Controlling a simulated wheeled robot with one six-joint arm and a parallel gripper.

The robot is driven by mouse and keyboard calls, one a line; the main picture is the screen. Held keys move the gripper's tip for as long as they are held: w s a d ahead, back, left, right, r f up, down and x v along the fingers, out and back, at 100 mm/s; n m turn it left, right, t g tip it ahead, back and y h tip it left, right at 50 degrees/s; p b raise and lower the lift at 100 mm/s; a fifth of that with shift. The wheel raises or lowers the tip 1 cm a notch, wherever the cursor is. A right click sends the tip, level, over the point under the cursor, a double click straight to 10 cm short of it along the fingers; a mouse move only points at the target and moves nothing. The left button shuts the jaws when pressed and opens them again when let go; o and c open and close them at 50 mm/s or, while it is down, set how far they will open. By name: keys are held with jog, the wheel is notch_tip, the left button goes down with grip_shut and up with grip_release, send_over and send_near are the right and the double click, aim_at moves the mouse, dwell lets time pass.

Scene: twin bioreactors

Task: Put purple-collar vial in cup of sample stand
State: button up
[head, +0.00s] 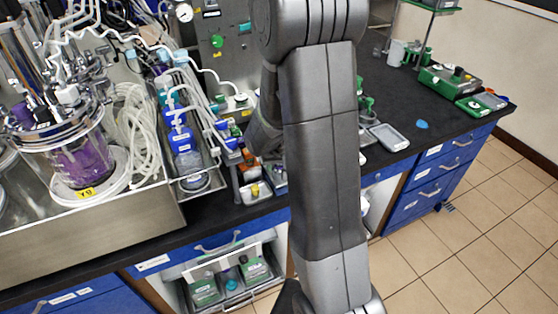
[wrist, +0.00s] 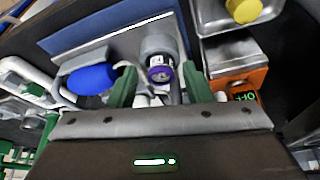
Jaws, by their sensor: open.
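In the wrist view, a small vial with a purple collar (wrist: 160,74) and a pale label shows between my gripper's green fingers. A grey round cup-like part (wrist: 157,44) is right beside the vial, on a grey metal plate (wrist: 110,42). I cannot tell how far the vial sits in it. My gripper (wrist: 159,84) is open, with one finger on each side of the vial and no clear contact. In the head view my arm hides the gripper, and I cannot make out the vial there.
A blue rounded object (wrist: 92,78) lies close to the left finger. An orange device with a lit display (wrist: 240,90) and a metal tray with a yellow knob (wrist: 242,10) are at right. In the head view, the purple-filled vessel (head: 82,160) stands left; the right bench (head: 440,120) has free room.

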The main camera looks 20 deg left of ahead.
jog(key=v, duration=1.1)
jog(key=shift+r, duration=0.35)
jog(key=shift+o, duration=0.3)
dwell(0.3)
